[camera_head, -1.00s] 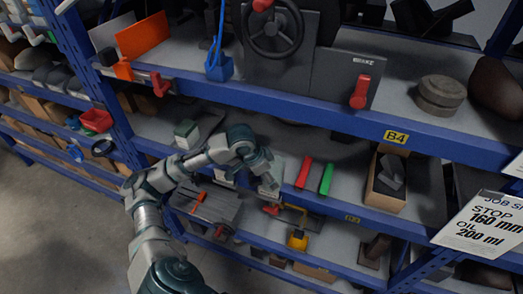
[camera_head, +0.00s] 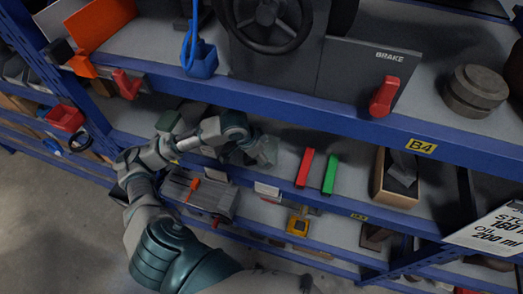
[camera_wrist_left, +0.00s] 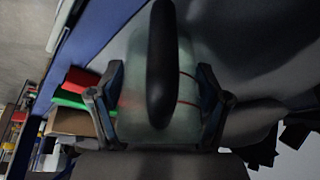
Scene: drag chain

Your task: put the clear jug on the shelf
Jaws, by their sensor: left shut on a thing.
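The clear jug (camera_wrist_left: 185,60), pale and see-through with a dark handle (camera_wrist_left: 161,65) and thin red lines, fills the middle of the left wrist view. My left gripper (camera_wrist_left: 160,108) is shut on it, with one finger on each side. In the head view the jug (camera_head: 265,150) shows small and pale at the end of my left arm, over the middle shelf (camera_head: 345,205), left of the red block. I cannot tell whether its base touches the shelf. My left gripper (camera_head: 247,152) is partly hidden there by its wrist. My right gripper is not in view.
A red block (camera_head: 305,167) and a green block (camera_head: 331,173) stand right of the jug, then an open box (camera_head: 397,178). The blue upper shelf edge (camera_head: 300,115) runs just above my gripper. A grey toolbox (camera_head: 198,193) sits below my forearm.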

